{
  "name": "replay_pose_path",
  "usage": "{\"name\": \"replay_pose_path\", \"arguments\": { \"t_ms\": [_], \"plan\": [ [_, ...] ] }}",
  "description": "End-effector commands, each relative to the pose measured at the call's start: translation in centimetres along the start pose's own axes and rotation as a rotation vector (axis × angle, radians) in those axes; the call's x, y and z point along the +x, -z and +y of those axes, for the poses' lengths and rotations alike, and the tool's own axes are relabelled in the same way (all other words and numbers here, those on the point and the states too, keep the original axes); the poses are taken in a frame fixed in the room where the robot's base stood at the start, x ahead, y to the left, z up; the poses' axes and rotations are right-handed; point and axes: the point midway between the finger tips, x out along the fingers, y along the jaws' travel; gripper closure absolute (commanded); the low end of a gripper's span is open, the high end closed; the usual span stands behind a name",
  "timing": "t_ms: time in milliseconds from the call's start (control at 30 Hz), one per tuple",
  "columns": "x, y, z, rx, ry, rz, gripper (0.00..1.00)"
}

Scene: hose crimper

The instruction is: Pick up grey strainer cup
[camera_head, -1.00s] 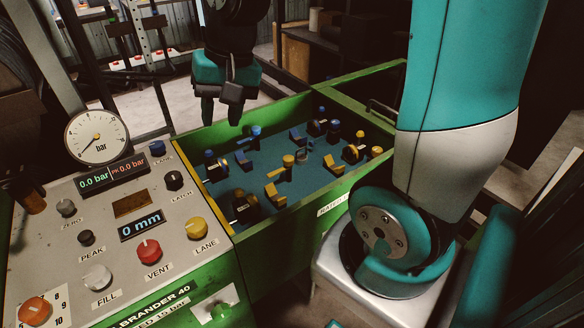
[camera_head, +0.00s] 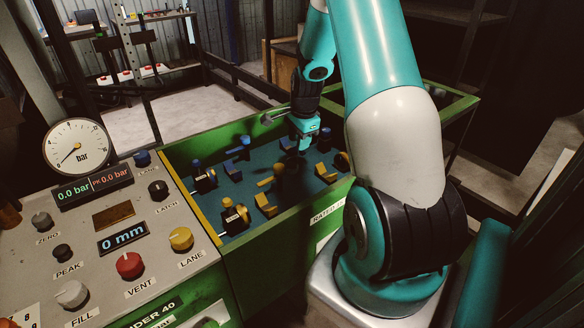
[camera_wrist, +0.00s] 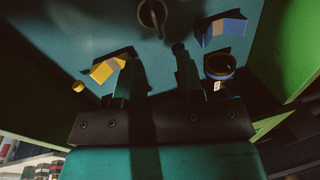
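A round grey-brown cup (camera_wrist: 153,14) with a bar across its mouth, which looks like the grey strainer cup, sits on the blue floor of the green bin at the top of the wrist view, partly cut off by the frame. My gripper (camera_wrist: 157,57) is open and empty, its two dark fingers pointing toward the cup but apart from it. In the head view my gripper (camera_head: 301,143) is low inside the bin, and I cannot make out the cup there, in the dark area by the fingers.
A yellow block (camera_wrist: 108,69) lies by the left finger; a blue block (camera_wrist: 222,30) and a blue-ringed dark fitting (camera_wrist: 219,66) are at the right. The bin's green wall (camera_head: 285,226) runs along the front. A control panel (camera_head: 98,220) stands left.

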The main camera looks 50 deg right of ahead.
Motion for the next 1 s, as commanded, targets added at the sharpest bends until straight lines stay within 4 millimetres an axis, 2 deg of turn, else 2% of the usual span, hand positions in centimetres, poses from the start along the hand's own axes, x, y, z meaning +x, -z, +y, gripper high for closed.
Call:
{"name": "replay_pose_path", "arguments": {
  "t_ms": [100, 267, 533, 833, 867, 1000],
  "plan": [
    [1.3, 0.0, 0.0, -0.001, -0.001, 0.0, 0.65],
    [2.3, -0.1, 0.0, -0.001, -0.002, -0.001, 0.65],
    [6.2, -0.5, 0.1, -0.001, -0.002, -0.001, 0.65],
    [6.9, -0.4, 0.0, -0.001, 0.001, 0.0, 0.65],
    [6.9, -0.4, 0.0, -0.001, 0.001, 0.0, 0.7],
    [6.8, -0.4, 0.0, -0.001, 0.001, 0.0, 1.0]
  ]
}}
